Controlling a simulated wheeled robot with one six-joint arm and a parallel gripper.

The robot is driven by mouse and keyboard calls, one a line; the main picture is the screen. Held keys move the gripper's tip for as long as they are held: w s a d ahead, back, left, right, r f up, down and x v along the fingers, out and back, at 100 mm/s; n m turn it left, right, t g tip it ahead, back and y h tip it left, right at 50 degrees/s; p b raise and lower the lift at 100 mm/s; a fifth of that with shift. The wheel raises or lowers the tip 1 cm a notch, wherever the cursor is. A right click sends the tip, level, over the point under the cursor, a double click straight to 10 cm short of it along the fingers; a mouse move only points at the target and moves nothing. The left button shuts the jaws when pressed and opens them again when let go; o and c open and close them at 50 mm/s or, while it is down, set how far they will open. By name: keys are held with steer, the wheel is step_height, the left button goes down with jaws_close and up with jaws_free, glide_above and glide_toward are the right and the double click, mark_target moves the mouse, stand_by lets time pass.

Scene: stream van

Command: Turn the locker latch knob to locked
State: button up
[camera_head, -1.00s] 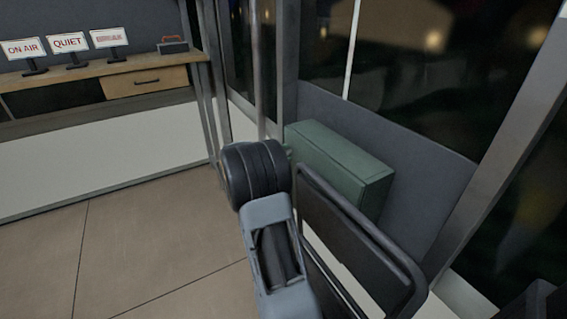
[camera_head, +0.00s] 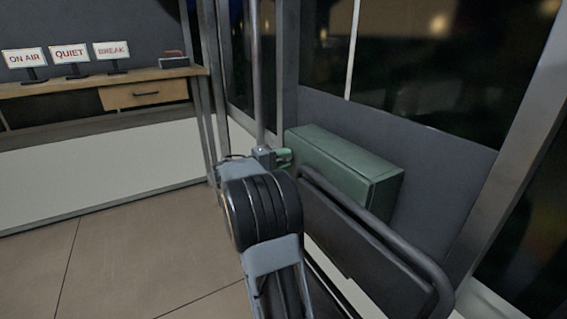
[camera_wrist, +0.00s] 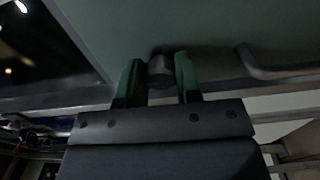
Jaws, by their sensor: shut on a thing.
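The locker is a green box (camera_head: 346,160) against the grey wall panel, right of centre in the head view. In the wrist view its green face (camera_wrist: 200,28) fills the upper part, in shadow. My gripper (camera_wrist: 161,75) has two green fingers, one on each side of a dark rounded latch knob (camera_wrist: 160,66), and is shut on it. In the head view my gripper (camera_head: 284,157) is at the locker's left end, and the knob is hidden there. The knob's turn position cannot be told.
A black-framed seat back (camera_head: 370,235) stands close in front of the locker. A vertical pole (camera_head: 257,80) rises by my gripper. Open floor (camera_head: 120,265) lies to the left.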

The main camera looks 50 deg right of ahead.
stand_by(0.3)
steer(key=o, duration=0.9)
steer(key=shift+o, duration=0.2)
steer(key=p+v, duration=0.3)
steer(key=v, duration=1)
steer(key=shift+a+p, duration=0.35)
steer(key=shift+a, duration=0.05)
steer(key=s+a+r+n+t+y+p, duration=0.1)
steer(key=s+a+r+t+y+p, duration=0.2)
steer(key=p, duration=0.8)
steer(key=s+a+r+n+t+y+p, duration=0.1)
steer(key=s+a+r+t+y+p, duration=0.2)
steer(key=s+a+r+y+p, duration=0.4)
steer(key=s+a+r+n+t+y+p, duration=0.1)
steer(key=s+a+r+t+y+p, duration=0.2)
steer(key=a+r+p, duration=1)
steer(key=s+r+y+p, duration=0.2)
steer(key=s+y+p, duration=0.1)
steer(key=y, duration=0.1)
steer(key=shift+r+n, duration=0.3)
steer(key=shift+n, duration=0.1)
